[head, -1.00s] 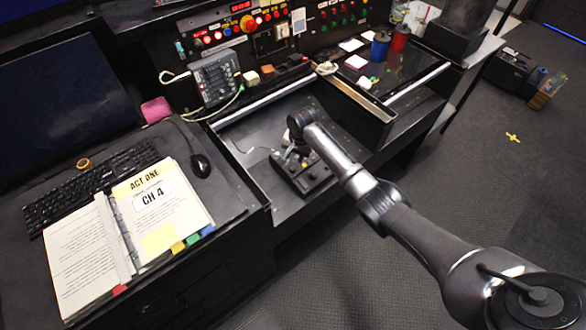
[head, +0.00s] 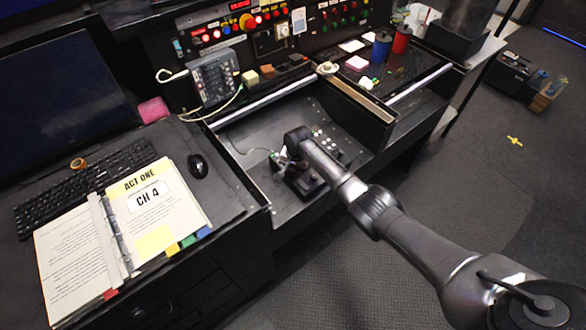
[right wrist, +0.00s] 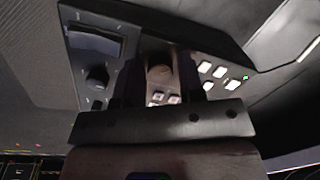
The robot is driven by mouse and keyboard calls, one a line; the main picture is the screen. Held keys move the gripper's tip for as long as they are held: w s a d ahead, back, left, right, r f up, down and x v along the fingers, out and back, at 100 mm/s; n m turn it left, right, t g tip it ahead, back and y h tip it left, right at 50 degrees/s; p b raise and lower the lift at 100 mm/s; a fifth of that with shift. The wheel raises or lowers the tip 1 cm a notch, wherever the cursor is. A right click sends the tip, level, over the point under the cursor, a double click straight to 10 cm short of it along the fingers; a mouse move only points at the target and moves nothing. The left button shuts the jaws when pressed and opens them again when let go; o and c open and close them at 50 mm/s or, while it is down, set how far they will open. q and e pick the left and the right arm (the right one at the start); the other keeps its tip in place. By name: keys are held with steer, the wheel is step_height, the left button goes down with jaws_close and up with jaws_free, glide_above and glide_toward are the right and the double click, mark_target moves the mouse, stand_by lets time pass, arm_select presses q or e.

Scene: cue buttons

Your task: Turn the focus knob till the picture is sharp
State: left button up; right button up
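A dark control box (head: 308,186) sits in the recessed desk bay in the head view, partly hidden by my right arm. In the right wrist view its panel (right wrist: 118,62) has a small dark screen (right wrist: 94,42), a black knob (right wrist: 97,78) and several pale buttons (right wrist: 212,72). My right gripper (right wrist: 160,78) is over the panel, its two dark fingers apart. A round brownish knob top (right wrist: 159,74) shows between them; contact cannot be told. Which knob is the focus knob is unclear, and no sharp picture is readable on the screen. My left gripper is not in view.
An open binder (head: 130,222), a keyboard (head: 85,192) and a mouse (head: 198,165) lie on the desk at left. A lit button console (head: 245,28) stands behind the bay. A wooden-edged ledge (head: 355,98) bounds the bay at right.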

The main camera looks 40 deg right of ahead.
steer(key=c, duration=0.7)
steer(key=shift+o, duration=0.2)
steer(key=shift+r+p, duration=0.2)
steer(key=shift+p, duration=0.2)
steer(key=m+p, duration=0.3)
steer(key=shift+a+r, duration=0.1)
steer(key=shift+m+p, duration=0.4)
steer(key=shift+m, duration=0.2)
steer(key=shift+f+m, duration=0.3)
steer(key=shift+m, duration=0.1)
steer(key=o, duration=0.7)
steer(key=shift+c, duration=0.2)
